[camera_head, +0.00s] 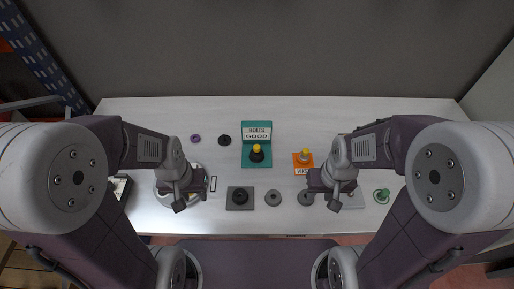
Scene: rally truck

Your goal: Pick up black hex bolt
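A small dark round part (224,140), possibly the black hex bolt, lies on the table left of the green stand; its shape is too small to be sure. Another black part (240,196) sits on a grey square block (231,205) near the front middle. A black part with a yellow top (257,153) stands on the green pad marked "GOOD". My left gripper (192,200) is over the left front of the table, left of the grey block, and looks open and empty. My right gripper (323,198) is over the right front, beside a grey ring, and looks open and empty.
The table's back strip is clear.

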